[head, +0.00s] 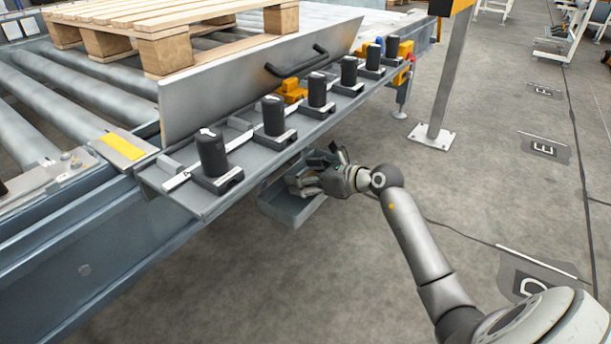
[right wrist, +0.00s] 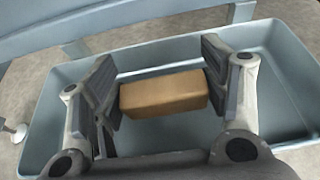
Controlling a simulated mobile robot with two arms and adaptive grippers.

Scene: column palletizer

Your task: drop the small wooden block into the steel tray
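The small wooden block (right wrist: 165,93) is a light brown oblong, seen between the two fingers of my right gripper in the right wrist view. My right gripper (right wrist: 163,92) has a finger pad against each end of the block. The grey-blue steel tray (right wrist: 50,115) lies beyond the fingers, and its walls surround the block in that view. In the head view the tray (head: 292,211) is below the edge of the conveyor, with my right gripper (head: 308,182) over it. The block cannot be made out there. My left gripper is not in view.
A steel ledge (head: 210,198) with several black cylinders on slides overhangs the tray's left side. A wooden pallet (head: 150,18) sits on the roller conveyor (head: 40,95). The floor (head: 330,280) is open to the front and right.

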